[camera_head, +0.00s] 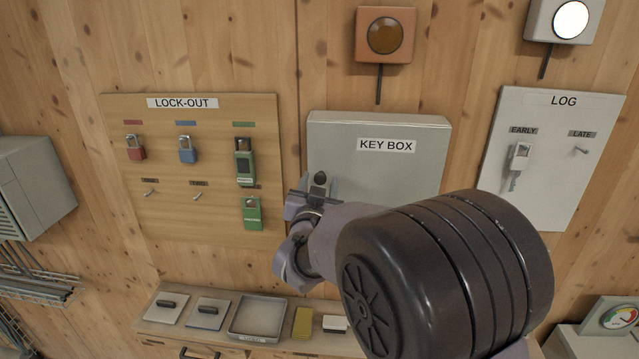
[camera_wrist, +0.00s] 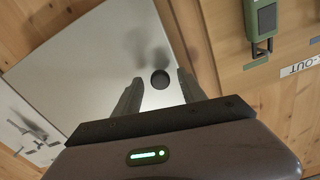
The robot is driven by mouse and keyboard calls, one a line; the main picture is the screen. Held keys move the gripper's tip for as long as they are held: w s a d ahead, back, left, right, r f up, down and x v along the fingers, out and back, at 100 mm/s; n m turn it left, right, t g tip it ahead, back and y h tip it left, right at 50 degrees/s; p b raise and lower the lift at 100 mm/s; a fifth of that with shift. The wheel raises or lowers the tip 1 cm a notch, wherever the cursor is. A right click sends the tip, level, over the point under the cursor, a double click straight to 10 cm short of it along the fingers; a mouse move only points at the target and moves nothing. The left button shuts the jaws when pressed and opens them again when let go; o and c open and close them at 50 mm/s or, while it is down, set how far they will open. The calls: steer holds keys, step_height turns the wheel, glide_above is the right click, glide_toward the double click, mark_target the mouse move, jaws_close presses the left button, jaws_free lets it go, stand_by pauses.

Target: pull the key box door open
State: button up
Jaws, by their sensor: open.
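My gripper (camera_head: 317,184) is at the lower left of the box front. In the wrist view my gripper (camera_wrist: 159,88) is open, with one finger on each side of the knob. I cannot tell whether either finger touches it. My arm hides the lower part of the box.
The LOCK-OUT board (camera_head: 150,215) with several padlocks is left of the box. The LOG board (camera_head: 545,190) with a hanging key is on the right. An orange lamp unit (camera_head: 385,35) is above. A shelf (camera_head: 190,325) with trays is below.

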jaws_close()
stand_by(1.3)
